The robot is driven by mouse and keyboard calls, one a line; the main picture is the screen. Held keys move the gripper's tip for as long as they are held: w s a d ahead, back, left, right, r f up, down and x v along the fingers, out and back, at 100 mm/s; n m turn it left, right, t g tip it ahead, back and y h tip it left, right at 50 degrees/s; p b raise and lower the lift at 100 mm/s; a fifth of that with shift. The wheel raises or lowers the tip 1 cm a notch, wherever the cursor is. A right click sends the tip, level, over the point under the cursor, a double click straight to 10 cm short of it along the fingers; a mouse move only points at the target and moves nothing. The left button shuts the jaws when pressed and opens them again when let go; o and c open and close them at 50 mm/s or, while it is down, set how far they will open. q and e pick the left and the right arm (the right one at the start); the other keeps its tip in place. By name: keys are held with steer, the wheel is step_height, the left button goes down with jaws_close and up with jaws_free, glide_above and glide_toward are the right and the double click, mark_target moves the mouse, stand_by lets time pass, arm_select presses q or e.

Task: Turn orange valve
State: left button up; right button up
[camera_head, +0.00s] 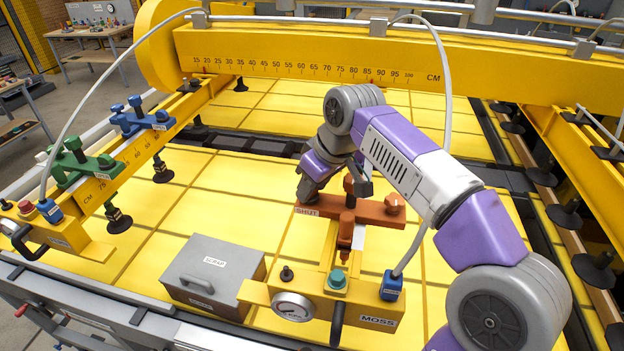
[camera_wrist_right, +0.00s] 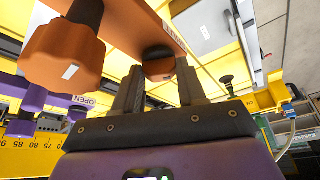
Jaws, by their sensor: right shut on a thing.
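The orange valve (camera_head: 365,209) is a bar with orange knobs on the near yellow beam, with a SHUT label at its left end. My right gripper (camera_head: 309,194) reaches down at that left end; its fingertips are partly hidden in the head view. In the right wrist view, the gripper (camera_wrist_right: 158,74) has its two fingers on either side of a small orange knob (camera_wrist_right: 159,68) and is shut on it. A larger orange knob (camera_wrist_right: 62,56) stands to the left, apart from the fingers, near an OPEN label. My left gripper is not in view.
A grey lidded box (camera_head: 213,270) sits left of the near beam. A round gauge (camera_head: 293,306), a teal button (camera_head: 337,279) and a blue hose fitting (camera_head: 391,285) are in front of the valve. Green (camera_head: 77,165) and blue (camera_head: 138,118) valves are on the left beam.

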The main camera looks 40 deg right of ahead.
steer(key=n+p, duration=0.1)
steer(key=n, duration=0.1)
steer(key=n+y, duration=0.1)
steer(key=n, duration=0.1)
steer(key=n+g+p, duration=0.1)
steer(key=shift+w+d+n+y+p, duration=0.1)
steer(key=shift+d+n+y+p, duration=0.2)
steer(key=shift+n+y, duration=0.1)
stand_by(0.4)
steer(key=o, duration=1.1)
steer(key=shift+c, duration=0.2)
steer(key=p+v, duration=0.1)
steer(key=v, duration=0.6)
steer(key=shift+r, duration=0.25)
steer(key=shift+d, duration=0.1)
